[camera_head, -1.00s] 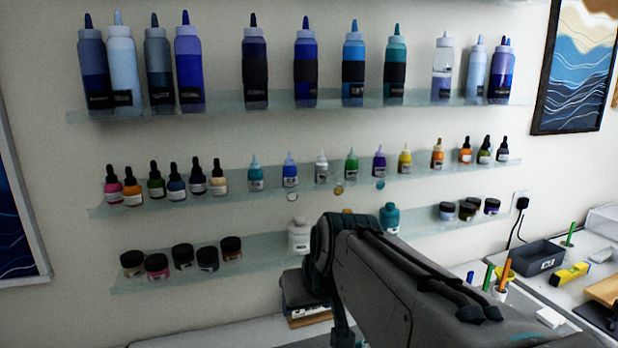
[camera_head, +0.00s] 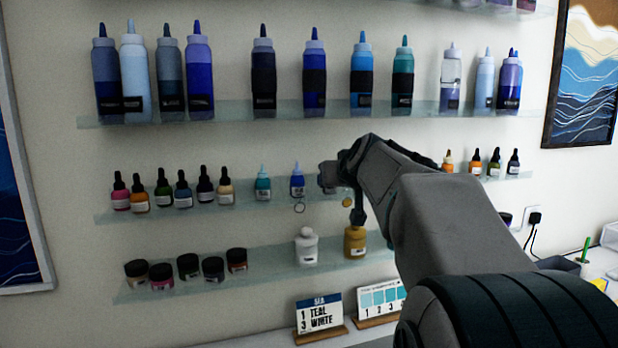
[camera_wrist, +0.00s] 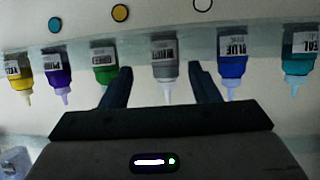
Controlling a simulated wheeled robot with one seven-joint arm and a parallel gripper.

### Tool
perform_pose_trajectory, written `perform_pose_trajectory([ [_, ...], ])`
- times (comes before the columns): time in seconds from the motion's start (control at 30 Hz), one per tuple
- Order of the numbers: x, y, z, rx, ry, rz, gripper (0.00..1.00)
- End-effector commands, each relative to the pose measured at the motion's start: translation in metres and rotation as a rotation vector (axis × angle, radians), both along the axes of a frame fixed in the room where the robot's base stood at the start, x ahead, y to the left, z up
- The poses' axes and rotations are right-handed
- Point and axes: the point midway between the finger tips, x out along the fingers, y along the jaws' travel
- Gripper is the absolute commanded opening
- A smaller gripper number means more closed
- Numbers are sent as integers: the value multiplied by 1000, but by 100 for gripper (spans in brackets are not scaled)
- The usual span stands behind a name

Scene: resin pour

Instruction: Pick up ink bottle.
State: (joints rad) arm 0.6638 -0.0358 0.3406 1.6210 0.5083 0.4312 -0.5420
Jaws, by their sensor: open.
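Small ink bottles stand in a row on the middle glass shelf. In the wrist view, where they appear upside down, my gripper (camera_wrist: 161,70) is open, with a grey-white bottle (camera_wrist: 165,50) lined up between its two fingers. I cannot tell how deep the fingers reach around it. A blue bottle (camera_wrist: 232,65) and a green bottle (camera_wrist: 105,60) stand on either side of it. In the head view, my gripper (camera_head: 328,177) is at the middle shelf, just right of the blue bottle (camera_head: 297,183).
Tall bottles stand on the upper shelf (camera_head: 225,112). The lower shelf (camera_head: 280,258) holds jars, a white bottle (camera_head: 306,246) and an ochre bottle (camera_head: 355,241). Dropper bottles (camera_head: 182,190) stand left on the middle shelf. Two cards, one a SEA sign (camera_head: 319,315), stand below.

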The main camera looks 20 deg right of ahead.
Motion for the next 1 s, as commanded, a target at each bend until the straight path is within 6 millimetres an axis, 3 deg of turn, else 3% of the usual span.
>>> perform_pose_trajectory([
  [0.27,17,0,-5,2,2,1,56],
  [0.6,55,1,-17,3,2,2,56],
  [0.93,61,0,-22,0,0,1,56],
  [0.97,61,0,-22,0,0,1,53],
  [1.0,61,0,-22,0,0,1,42],
])
